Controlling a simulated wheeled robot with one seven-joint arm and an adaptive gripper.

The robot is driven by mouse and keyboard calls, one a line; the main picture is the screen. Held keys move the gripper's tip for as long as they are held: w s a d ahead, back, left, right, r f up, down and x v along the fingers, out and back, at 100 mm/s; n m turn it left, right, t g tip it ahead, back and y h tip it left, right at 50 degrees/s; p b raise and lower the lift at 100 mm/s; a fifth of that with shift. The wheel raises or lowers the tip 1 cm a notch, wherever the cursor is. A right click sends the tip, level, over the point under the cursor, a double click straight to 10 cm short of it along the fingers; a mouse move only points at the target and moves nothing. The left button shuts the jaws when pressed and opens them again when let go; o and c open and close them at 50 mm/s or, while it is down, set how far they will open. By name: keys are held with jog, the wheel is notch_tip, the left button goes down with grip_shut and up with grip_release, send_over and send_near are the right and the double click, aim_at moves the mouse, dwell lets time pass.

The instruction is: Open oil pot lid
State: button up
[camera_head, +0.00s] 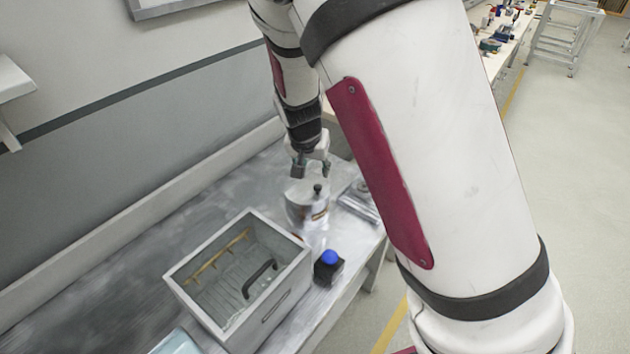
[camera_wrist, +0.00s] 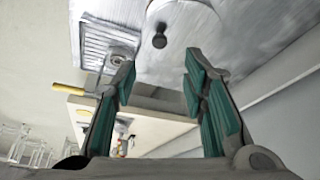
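The oil pot (camera_head: 307,205) is a pale, rounded pot with a dark knob on its lid (camera_head: 317,189). It stands upright on the grey workbench. The lid is on the pot, and its dark knob (camera_wrist: 159,40) shows near the top of the wrist view. My gripper (camera_head: 312,168) is just above and behind the pot in the head view. In the wrist view my gripper (camera_wrist: 158,68) has its two green-padded fingers spread apart with nothing between them. The knob lies beyond the fingertips, apart from them. Much of the pot is cut off in the wrist view.
A grey open box (camera_head: 240,275) with a black handle inside stands left of the pot. A dark bottle with a blue cap (camera_head: 329,262) stands in front. A flat metal tray (camera_head: 358,202) lies right of the pot. A wall runs behind the bench (camera_head: 120,300).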

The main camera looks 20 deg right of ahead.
aim_at(318, 187)
jog(key=x, duration=0.9)
jog(key=shift+s+f, duration=0.1)
jog(key=shift+f, duration=0.1)
grip_shut()
